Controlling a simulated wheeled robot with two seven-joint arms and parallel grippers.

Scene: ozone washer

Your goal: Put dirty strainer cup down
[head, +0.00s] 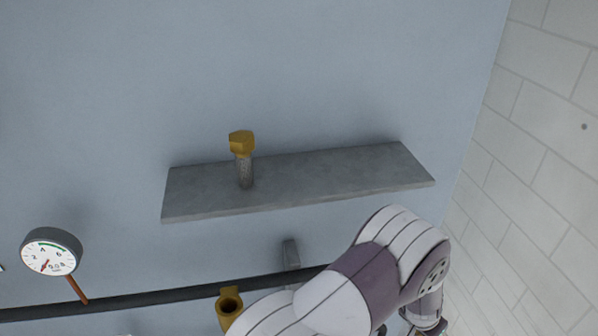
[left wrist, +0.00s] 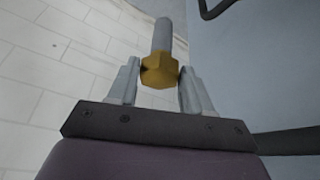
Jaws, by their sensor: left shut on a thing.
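My left gripper (left wrist: 160,85) is shut on a strainer cup, which shows in the left wrist view as a brass hex cap (left wrist: 159,71) with a grey cylinder (left wrist: 163,36) pointing away from me. The cap sits between the two fingers. A second, similar strainer cup (head: 242,158) stands upright on the grey shelf (head: 320,178) in the head view, brass hex head on top and a grey mesh-like body below. The held cup is not visible in the head view. My right gripper is not in view.
The shelf is bare right of the standing cup. A pressure gauge (head: 50,253) is at lower left, above a dark horizontal pipe (head: 150,301). A brass fitting with a round opening (head: 229,306) sits on the pipe. A white tiled wall (head: 540,140) borders the right.

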